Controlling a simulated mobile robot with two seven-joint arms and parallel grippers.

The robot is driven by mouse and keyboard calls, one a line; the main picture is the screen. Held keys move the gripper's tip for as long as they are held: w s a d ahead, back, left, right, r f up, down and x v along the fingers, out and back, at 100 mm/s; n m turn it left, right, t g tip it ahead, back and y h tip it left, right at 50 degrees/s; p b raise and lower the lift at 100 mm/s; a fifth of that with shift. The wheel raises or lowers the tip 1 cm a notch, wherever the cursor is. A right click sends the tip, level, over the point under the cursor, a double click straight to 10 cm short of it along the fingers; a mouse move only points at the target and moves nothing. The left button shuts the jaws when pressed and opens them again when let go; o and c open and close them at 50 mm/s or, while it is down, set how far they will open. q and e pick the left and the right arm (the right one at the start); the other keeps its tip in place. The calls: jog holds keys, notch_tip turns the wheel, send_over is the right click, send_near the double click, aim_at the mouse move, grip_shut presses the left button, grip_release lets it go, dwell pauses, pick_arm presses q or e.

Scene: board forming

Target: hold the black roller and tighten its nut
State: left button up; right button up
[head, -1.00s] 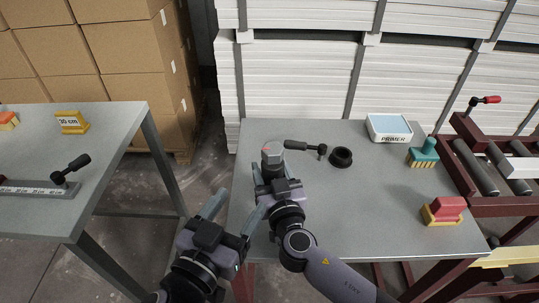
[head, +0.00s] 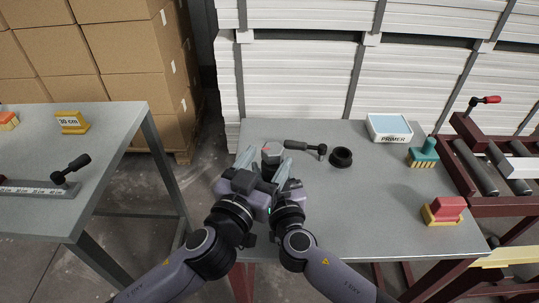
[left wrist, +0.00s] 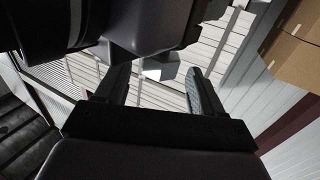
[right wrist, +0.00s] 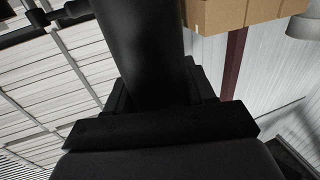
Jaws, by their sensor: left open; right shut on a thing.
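The black roller (right wrist: 140,50) fills the middle of the right wrist view as a dark cylinder between the fingers of my right gripper (right wrist: 163,88), which is shut on it. In the head view the roller is mostly hidden behind my grippers. My left gripper (head: 264,164) is open, with one finger to each side of the nut. The nut also shows as a pale shape between the open fingers in the left wrist view (left wrist: 161,71). I cannot tell whether they touch it.
On the grey table (head: 370,215) lie a black-handled lever (head: 303,147), a black ring (head: 341,157), a primer box (head: 389,128), a green brush (head: 423,153) and a red-and-yellow block (head: 443,211). A roller frame (head: 480,165) stands right. The table's front middle is clear.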

pick_arm(q)
jog(key=shift+x, duration=1.05)
jog(key=c, duration=1.1)
jog(key=shift+o, duration=0.2)
